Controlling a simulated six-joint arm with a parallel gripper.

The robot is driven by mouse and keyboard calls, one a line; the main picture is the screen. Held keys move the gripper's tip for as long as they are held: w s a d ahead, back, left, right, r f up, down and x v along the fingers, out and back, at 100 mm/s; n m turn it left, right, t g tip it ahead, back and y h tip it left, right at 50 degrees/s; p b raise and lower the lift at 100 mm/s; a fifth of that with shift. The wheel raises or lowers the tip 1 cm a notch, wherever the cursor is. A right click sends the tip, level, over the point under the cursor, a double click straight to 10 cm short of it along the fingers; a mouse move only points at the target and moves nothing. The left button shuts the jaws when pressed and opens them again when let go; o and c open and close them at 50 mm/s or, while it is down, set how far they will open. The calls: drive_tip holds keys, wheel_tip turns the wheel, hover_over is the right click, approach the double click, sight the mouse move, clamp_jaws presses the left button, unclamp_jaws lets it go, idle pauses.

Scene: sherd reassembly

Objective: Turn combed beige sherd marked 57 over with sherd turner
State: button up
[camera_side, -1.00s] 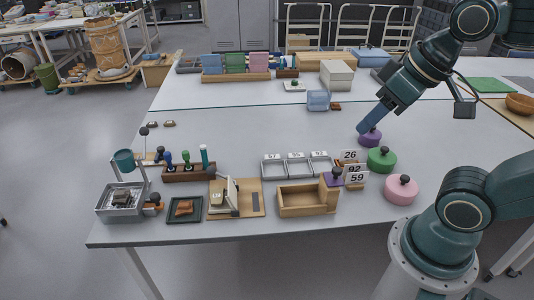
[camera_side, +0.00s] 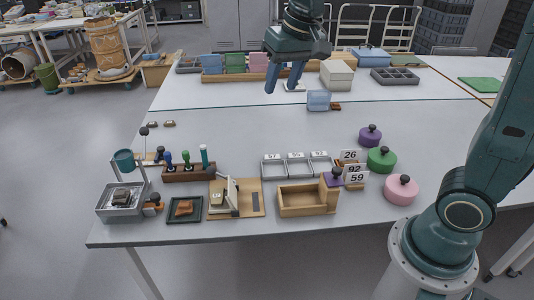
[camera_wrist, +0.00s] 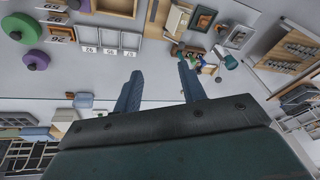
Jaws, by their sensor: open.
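My gripper (camera_side: 281,88) is open and empty, high over the back middle of the table; its two fingers also show in the wrist view (camera_wrist: 157,82). A hinged device on a beige board, which looks like the sherd turner (camera_side: 250,205), stands at the front of the table, far from my gripper. It shows at the top of the wrist view (camera_wrist: 165,18). A small pale piece (camera_side: 218,197) lies at its left part. A brown sherd (camera_side: 184,207) lies in a dark tray left of it. No 57 mark or combing is legible on either piece.
A wooden box (camera_side: 305,202), numbered grey trays (camera_side: 295,168), a stamp rack (camera_side: 190,171) and a metal basin (camera_side: 122,203) line the front. Purple (camera_side: 370,135), green (camera_side: 381,160) and pink (camera_side: 401,190) lidded pots stand right. The table's middle is largely clear.

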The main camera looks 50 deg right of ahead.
drive_tip(key=w+f+m, duration=0.1)
drive_tip(key=w+f, duration=0.3)
drive_tip(key=w, duration=0.4)
drive_tip(key=m+g, duration=0.3)
drive_tip(key=m, duration=0.1)
hover_over(210, 167)
wheel_tip(210, 167, down, 24)
drive_tip(key=shift+s+f, duration=0.1)
drive_tip(key=shift+f, duration=0.45)
drive_tip(key=shift+f, duration=0.2)
